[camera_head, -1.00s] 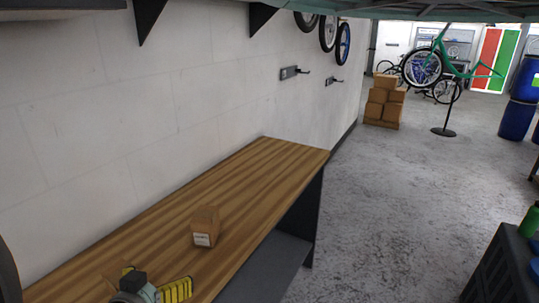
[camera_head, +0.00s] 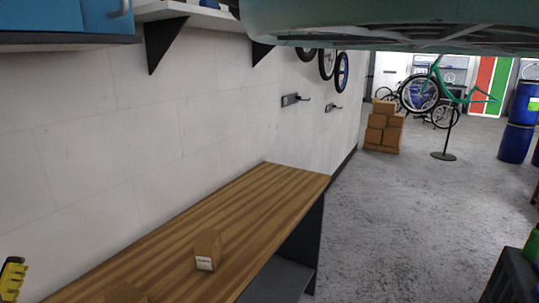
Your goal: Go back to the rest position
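A small brown box with a white label (camera_head: 208,250) stands on the wooden workbench (camera_head: 265,195).
A shelf on black brackets (camera_head: 165,40) and wall hooks (camera_head: 295,99) jut from the white wall. A dark crate (camera_head: 512,280) stands at the lower right. Stacked boxes (camera_head: 382,128), a green bike on a stand (camera_head: 440,95) and blue barrels (camera_head: 518,125) stand farther back. The middle floor is clear.

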